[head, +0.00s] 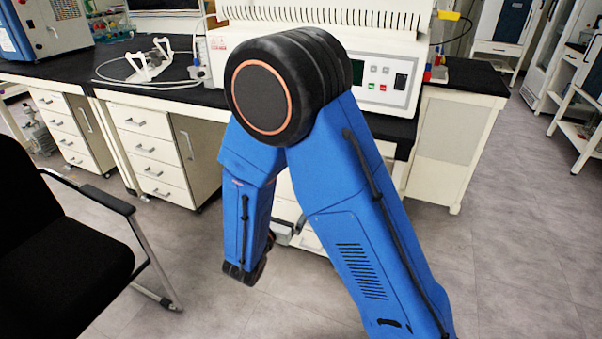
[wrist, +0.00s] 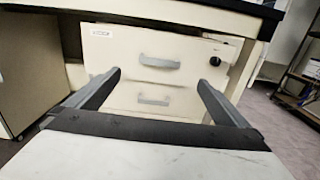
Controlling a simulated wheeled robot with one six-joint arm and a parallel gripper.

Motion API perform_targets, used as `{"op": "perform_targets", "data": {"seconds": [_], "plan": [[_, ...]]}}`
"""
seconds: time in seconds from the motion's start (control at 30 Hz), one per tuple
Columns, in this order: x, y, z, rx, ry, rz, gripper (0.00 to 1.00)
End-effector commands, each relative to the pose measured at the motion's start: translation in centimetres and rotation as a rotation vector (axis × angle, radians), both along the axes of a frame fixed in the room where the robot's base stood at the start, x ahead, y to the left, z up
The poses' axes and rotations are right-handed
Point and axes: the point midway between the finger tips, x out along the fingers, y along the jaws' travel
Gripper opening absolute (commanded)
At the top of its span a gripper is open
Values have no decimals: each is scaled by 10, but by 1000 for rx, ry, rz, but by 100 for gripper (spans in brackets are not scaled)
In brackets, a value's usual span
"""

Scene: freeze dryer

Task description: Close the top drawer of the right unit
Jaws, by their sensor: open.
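The right unit is a cream drawer unit under the bench. In the wrist view its top drawer (wrist: 130,45) faces me, with a grey bar handle (wrist: 160,62), a small label at upper left and a black round lock (wrist: 215,61) at right. The top front looks wider than the drawer below (wrist: 153,92), but I cannot tell how far it stands out. My gripper (wrist: 159,77) is open and empty, its fingers spread in front of the drawers. In the head view my arm hides most of this unit.
A black bench top (head: 190,95) with a white instrument (head: 385,75) is above. Another drawer unit (head: 150,150) stands left of my arm. A black chair (head: 60,235) stands at the left. Grey floor (head: 520,250) is clear at the right.

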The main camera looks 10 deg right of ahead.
Motion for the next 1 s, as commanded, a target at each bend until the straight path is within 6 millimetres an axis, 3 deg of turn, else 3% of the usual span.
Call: {"op": "perform_targets", "data": {"seconds": [1.0], "plan": [[114, -84, 0, 0, 1, -6, 100]]}}
